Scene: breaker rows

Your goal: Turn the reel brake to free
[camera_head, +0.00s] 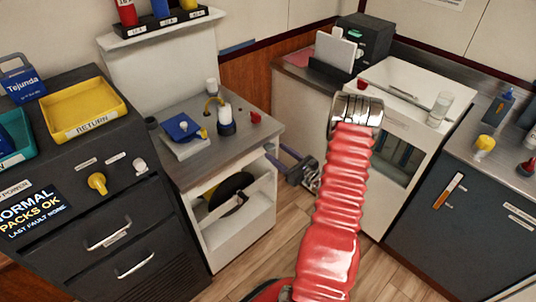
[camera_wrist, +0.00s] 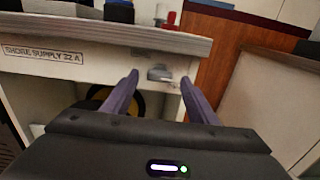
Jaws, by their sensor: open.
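A small grey lever or knob (camera_wrist: 158,73), which looks like the reel brake, sits on the pale front panel under the counter edge in the wrist view. Its setting and any lettering near it are too small to read. My gripper (camera_wrist: 161,80) is open, with its two purple fingers pointing at the panel, one on each side of the grey part. I cannot tell whether they touch it. In the head view my gripper (camera_head: 283,160) is at the right front corner of the white cabinet (camera_head: 240,240). The black and yellow reel (camera_head: 230,193) shows in its opening.
The cabinet's grey top (camera_head: 195,118) overhangs the panel and carries a blue item (camera_head: 181,127), a white bottle-like item (camera_head: 226,118) and a red item (camera_head: 255,117). A dark drawer unit (camera_head: 110,210) stands left. Wooden floor (camera_head: 275,240) is open in front.

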